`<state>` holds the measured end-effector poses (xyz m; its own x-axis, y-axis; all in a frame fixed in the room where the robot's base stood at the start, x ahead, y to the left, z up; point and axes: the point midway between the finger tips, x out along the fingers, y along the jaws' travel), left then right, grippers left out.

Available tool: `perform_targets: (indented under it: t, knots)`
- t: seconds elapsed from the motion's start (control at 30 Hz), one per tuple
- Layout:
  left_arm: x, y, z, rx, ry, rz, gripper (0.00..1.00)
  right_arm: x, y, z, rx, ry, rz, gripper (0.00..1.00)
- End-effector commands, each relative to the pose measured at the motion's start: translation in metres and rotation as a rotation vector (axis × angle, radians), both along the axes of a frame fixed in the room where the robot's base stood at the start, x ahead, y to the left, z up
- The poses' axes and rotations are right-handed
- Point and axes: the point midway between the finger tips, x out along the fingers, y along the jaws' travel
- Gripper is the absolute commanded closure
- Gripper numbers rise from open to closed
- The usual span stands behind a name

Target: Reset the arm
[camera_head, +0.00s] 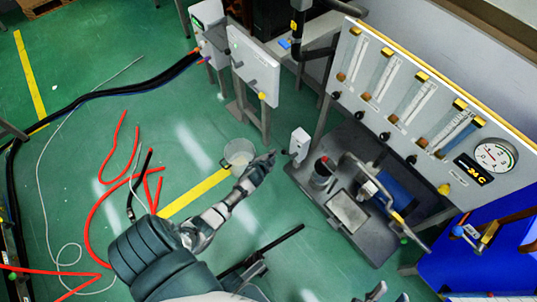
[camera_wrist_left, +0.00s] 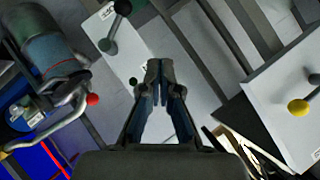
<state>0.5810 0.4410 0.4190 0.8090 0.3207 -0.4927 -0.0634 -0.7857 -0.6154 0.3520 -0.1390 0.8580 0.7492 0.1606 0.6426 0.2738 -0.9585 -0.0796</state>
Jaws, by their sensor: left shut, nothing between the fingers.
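My left arm reaches up from the lower left in the head view. Its gripper (camera_head: 268,160) is in the air near a translucent bucket (camera_head: 240,153), just right of it in the picture. In the left wrist view the two fingertips of the left gripper (camera_wrist_left: 163,75) are together, with nothing between them. My right gripper (camera_head: 389,293) shows only in part at the bottom edge of the head view, with two tips apart and nothing seen between them.
A panel with flow tubes and a gauge (camera_head: 493,155) stands at the right, above a grey bench (camera_head: 368,247) with a blue cylinder (camera_head: 396,190). A white box (camera_head: 253,62) stands on a frame at the top. Red hoses (camera_head: 95,215) lie on the green floor.

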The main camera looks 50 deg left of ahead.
Motion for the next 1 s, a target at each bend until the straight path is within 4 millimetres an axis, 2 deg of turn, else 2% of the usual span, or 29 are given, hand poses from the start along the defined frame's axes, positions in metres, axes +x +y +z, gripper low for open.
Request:
perform_targets:
  t: [0.63, 0.73, 0.77, 0.87, 0.97, 1.0]
  knots:
    - [-0.002, -0.001, 0.002, -0.001, -0.001, -0.001, 1.00, 0.005, 0.001, -0.004, -0.010, 0.029, 0.001, 0.60]
    - [-0.002, -0.007, 0.005, -0.006, -0.017, -0.012, 1.00, 0.003, 0.000, -0.002, -0.009, 0.027, 0.001, 0.60]
    - [-0.002, -0.012, 0.008, -0.011, -0.030, -0.024, 1.00, 0.003, 0.000, -0.002, -0.009, 0.027, 0.001, 0.60]
    - [-0.003, -0.047, 0.031, -0.047, -0.124, -0.097, 1.00, 0.003, 0.000, -0.002, -0.009, 0.027, 0.001, 0.60]
    - [-0.013, -0.105, 0.072, -0.122, -0.271, -0.207, 1.00, 0.003, 0.000, -0.002, -0.009, 0.026, 0.001, 0.60]
    - [-0.020, -0.131, 0.093, -0.163, -0.338, -0.252, 1.00, 0.003, -0.001, -0.002, -0.009, 0.026, 0.001, 0.60]
